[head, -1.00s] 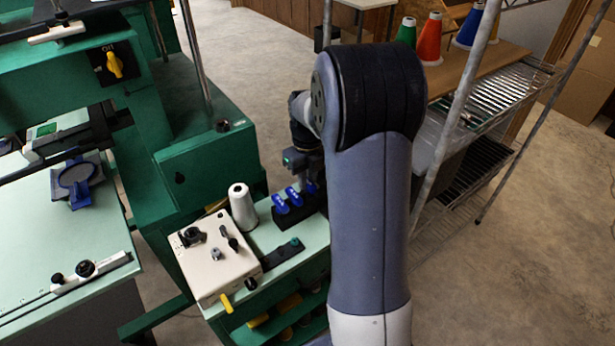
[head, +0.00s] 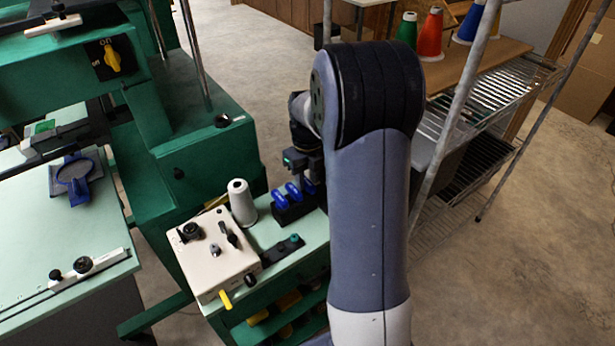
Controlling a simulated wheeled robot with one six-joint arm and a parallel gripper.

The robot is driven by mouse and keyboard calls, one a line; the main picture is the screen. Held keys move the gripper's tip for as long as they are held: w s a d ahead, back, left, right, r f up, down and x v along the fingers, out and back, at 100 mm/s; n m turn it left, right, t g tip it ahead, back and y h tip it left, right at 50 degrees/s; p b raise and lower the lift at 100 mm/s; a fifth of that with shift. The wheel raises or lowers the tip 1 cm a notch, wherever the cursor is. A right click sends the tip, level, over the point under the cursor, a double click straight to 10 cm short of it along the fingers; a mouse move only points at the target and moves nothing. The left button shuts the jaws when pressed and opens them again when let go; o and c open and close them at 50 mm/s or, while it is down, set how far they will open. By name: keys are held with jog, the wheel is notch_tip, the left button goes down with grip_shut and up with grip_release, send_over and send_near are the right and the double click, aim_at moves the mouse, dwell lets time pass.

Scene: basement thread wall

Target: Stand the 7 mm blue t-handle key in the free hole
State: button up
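A dark block (head: 290,213) on the pale green bench top holds t-handle keys. Two blue handles, a left one (head: 280,199) and a middle one (head: 293,191), stand up from it in a row. A third blue handle (head: 309,187) shows at the right, directly under my gripper (head: 306,177). My gripper is over the right part of the block, pointing down. Its fingers are small and partly hidden by my arm, so I cannot tell whether they hold that handle. The free hole and the size marks cannot be made out. My arm hides the block's right end.
A white thread cone (head: 242,204) stands just left of the block. A cream control box (head: 213,257) with knobs and a dark strip with a green knob (head: 283,250) lie in front. Green machinery (head: 205,160) stands to the left, a wire shelf (head: 500,95) to the right.

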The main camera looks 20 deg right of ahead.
jog(key=shift+o, duration=1.2)
jog(key=shift+r, duration=0.1)
notch_tip(320, 180, up, 11)
jog(key=shift+f, duration=0.2)
notch_tip(320, 180, down, 10)
jog(key=shift+f, duration=0.2)
jog(key=shift+r+p, duration=0.45)
